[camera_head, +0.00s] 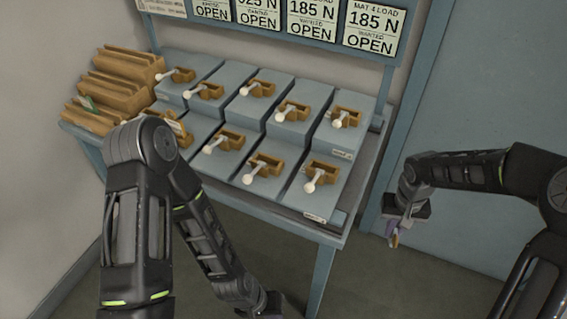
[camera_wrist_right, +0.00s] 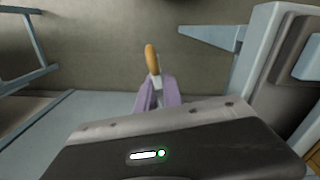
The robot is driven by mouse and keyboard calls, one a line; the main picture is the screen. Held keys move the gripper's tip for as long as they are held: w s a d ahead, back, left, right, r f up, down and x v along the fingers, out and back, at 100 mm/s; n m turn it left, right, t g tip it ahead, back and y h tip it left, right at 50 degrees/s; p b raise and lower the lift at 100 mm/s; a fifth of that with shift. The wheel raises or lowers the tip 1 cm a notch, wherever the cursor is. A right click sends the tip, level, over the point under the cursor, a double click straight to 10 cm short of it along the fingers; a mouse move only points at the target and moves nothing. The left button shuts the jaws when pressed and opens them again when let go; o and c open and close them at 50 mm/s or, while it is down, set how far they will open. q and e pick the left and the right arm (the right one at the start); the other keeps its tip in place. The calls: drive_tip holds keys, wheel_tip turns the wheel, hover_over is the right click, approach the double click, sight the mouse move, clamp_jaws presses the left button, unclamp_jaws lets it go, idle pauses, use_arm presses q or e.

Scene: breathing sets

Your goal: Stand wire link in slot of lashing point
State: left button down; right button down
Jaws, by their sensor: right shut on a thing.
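My right gripper (camera_head: 396,232) hangs to the right of the table, apart from it, pointing down. Its purple fingers (camera_wrist_right: 157,97) are shut on a small slim thing (camera_wrist_right: 151,60) with a rounded tan end and a pale shaft, perhaps the wire link. Several brown brackets, perhaps the lashing points, each with a white round-ended lever, stand on the stepped grey blocks; the front right one (camera_head: 325,172) is nearest my right gripper. Their slots are too small to make out. My left arm crosses in front of the table's left part, and its gripper is out of view.
The blue-grey table (camera_head: 343,222) carries the blocks. Brown stepped wooden racks (camera_head: 125,65) stand at its left end. Signs reading "OPEN" (camera_head: 373,28) hang behind on a blue frame. Floor and a blue-grey panel (camera_head: 480,100) lie to the right, with free room around my right gripper.

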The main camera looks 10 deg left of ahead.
drive_tip(key=shift+s+d+f, duration=0.1)
drive_tip(key=shift+s+f, duration=0.1)
drive_tip(key=shift+f, duration=0.45)
drive_tip(key=shift+s+f, duration=0.15)
drive_tip(key=shift+f, duration=0.5)
